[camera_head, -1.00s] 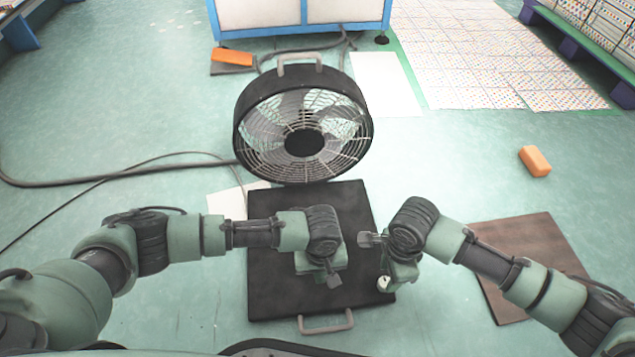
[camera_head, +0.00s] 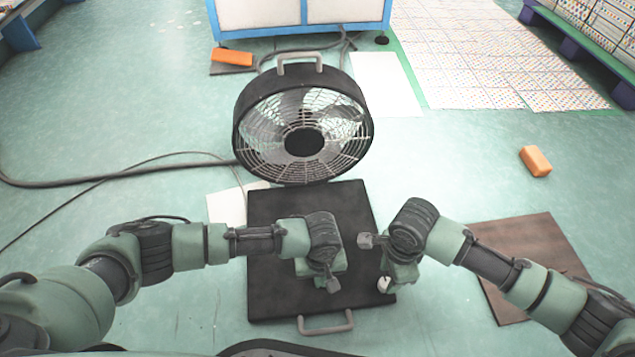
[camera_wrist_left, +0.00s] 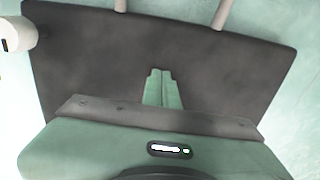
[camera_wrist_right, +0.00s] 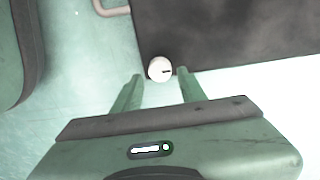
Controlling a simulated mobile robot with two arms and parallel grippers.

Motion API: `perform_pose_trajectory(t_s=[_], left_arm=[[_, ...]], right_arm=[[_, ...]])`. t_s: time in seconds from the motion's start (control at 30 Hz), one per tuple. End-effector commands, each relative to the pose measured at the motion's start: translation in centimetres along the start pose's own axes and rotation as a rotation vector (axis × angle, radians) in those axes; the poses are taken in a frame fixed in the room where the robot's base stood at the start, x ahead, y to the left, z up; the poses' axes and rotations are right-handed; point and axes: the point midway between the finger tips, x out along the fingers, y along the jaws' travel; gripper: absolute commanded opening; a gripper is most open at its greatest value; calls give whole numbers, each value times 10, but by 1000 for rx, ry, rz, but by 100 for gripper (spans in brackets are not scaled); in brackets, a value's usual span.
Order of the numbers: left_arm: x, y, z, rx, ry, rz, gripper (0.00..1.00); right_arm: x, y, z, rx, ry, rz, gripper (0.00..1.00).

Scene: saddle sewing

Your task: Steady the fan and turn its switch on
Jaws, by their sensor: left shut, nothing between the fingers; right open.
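The fan (camera_head: 304,141) is a round black drum with a wire grille and a grey handle on top. It stands at the far edge of a dark square base plate (camera_head: 270,270). A white round knob with a dark mark, the switch (camera_wrist_right: 160,69), is at the plate's near right corner; it also shows in the left wrist view (camera_wrist_left: 17,34). My left gripper (camera_wrist_left: 163,90) is shut and empty over the plate; its contact with it cannot be told. My right gripper (camera_wrist_right: 158,78) is open, its fingers on either side of the knob with gaps visible.
A grey handle (camera_head: 326,323) is on the plate's near edge. A brown board (camera_head: 525,250) lies at the right, and an orange block (camera_head: 535,161) beyond it. Cables (camera_head: 110,178) run along the floor at the left. A blue-framed cabinet (camera_head: 300,20) stands behind the fan.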

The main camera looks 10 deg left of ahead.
Motion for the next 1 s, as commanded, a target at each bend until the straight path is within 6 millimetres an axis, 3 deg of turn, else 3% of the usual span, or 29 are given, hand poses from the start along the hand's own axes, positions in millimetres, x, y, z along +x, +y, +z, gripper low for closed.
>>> perform_pose_trajectory(t_s=[1.0], left_arm=[[3, 0, -1, -2, 1, 1, 0]], right_arm=[[-5, 0, 0, 0, 0, 0, 41]])
